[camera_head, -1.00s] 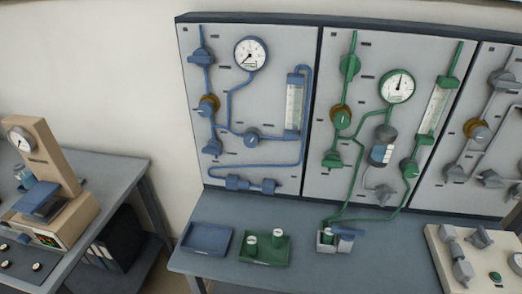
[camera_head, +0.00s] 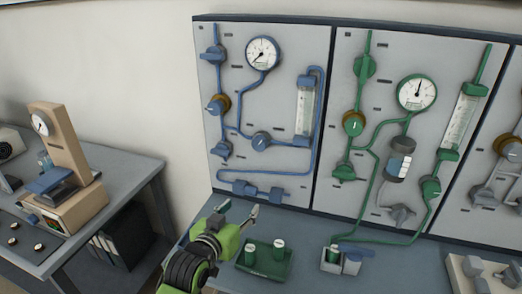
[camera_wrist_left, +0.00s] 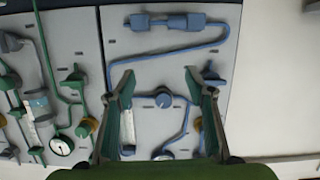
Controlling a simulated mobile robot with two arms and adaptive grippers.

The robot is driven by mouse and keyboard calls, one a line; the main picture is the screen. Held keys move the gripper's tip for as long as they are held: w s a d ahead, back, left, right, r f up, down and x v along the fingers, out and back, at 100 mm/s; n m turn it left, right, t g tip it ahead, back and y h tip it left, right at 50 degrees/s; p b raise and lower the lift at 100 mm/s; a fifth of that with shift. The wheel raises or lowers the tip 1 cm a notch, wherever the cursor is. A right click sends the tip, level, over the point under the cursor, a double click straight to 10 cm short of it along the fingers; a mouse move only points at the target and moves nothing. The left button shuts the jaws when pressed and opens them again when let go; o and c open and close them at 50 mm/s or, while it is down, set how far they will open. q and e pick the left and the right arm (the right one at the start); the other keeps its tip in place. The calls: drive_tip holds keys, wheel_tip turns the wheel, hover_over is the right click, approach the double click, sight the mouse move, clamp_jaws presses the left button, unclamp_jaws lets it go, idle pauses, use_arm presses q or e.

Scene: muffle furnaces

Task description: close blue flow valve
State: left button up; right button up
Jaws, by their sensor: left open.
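The blue panel (camera_head: 280,100) carries blue pipework with several valves. A round blue knob (camera_head: 262,141) with a white mark sits mid-panel; it also shows in the left wrist view (camera_wrist_left: 163,100), between my fingers. A second blue knob on a brass ring (camera_head: 217,105) is at the panel's left. I cannot read which one is labelled flow. My left gripper (camera_head: 238,210) is open and empty, below and in front of the panel, apart from the knobs. In the left wrist view its spread fingers (camera_wrist_left: 158,80) partly cover the pipes. My right gripper is not in view.
A blue gauge (camera_head: 262,53) and flow tube (camera_head: 305,108) share the panel. A green-piped panel (camera_head: 395,60) is to the right. A side table (camera_head: 120,190) with a tan instrument is at left.

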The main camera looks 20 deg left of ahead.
sight(258, 145)
use_arm(q)
drive_tip(key=w+r+t, duration=0.3)
drive_tip(key=w+r, duration=0.1)
drive_tip(key=r, duration=0.6)
drive_tip(key=shift+n, duration=0.3)
drive_tip(key=w+p, duration=0.1)
drive_tip(key=w, duration=1.2)
drive_tip(key=shift+w, duration=0.1)
drive_tip(key=shift+c, duration=0.3)
drive_tip(key=c, duration=1)
